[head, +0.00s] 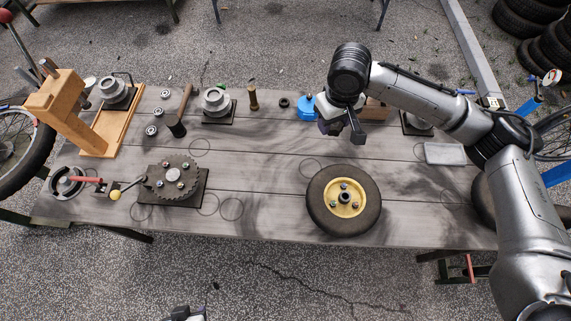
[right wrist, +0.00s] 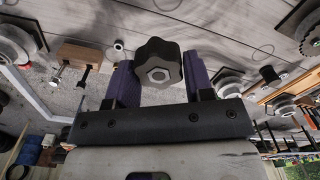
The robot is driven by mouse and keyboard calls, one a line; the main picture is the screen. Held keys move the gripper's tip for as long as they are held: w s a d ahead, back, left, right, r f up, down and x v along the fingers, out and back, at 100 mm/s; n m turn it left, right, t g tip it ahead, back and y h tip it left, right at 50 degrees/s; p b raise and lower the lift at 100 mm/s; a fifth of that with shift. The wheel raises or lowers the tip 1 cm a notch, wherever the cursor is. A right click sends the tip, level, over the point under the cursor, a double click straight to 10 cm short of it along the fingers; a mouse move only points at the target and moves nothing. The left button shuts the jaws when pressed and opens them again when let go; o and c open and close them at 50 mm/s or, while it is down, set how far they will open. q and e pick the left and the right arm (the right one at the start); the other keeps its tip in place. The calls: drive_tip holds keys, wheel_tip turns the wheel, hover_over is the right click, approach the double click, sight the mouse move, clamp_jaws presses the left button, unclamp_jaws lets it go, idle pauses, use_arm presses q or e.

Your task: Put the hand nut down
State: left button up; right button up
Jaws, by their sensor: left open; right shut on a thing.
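The hand nut (right wrist: 158,64) is a black lobed knob with a metal hex centre. In the right wrist view it sits between the two purple-padded fingers of my right gripper (right wrist: 157,82), which is shut on it. In the head view my right gripper (head: 341,128) hangs over the far right part of the grey plank table (head: 270,222), beyond the yellow-hubbed wheel. The nut cannot be made out clearly there. My left gripper (head: 185,314) shows only partly at the bottom edge, in front of the table, open and away from the nut.
The wheel (head: 343,199) lies flat near the front. A toothed disc (head: 173,174) sits on a dark plate to the left. A blue object (head: 306,108) and a wooden block (head: 376,110) stand close to my right gripper. Bare planks lie between the disc and the wheel.

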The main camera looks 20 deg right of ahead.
drive_tip(key=w+d+f+b, duration=0.2)
drive_tip(key=f+b, duration=0.4)
drive_tip(key=f, duration=0.2)
drive_tip(key=w+d+f+b, duration=0.1)
drive_tip(key=d+f+b, duration=0.1)
drive_tip(key=f+b, duration=0.5)
drive_tip(key=b, duration=0.4)
hover_over(293, 153)
drive_tip(key=f, duration=0.7)
drive_tip(key=shift+s+d+f, duration=0.35)
drive_tip(key=shift+f, duration=0.05)
drive_tip(key=shift+w+a+f, duration=0.2)
drive_tip(key=shift+w+a, duration=0.15)
drive_tip(key=shift+f+b, duration=1.1)
drive_tip(key=shift+f, duration=1)
drive_tip(key=shift+r, duration=0.1)
drive_tip(key=o, duration=1)
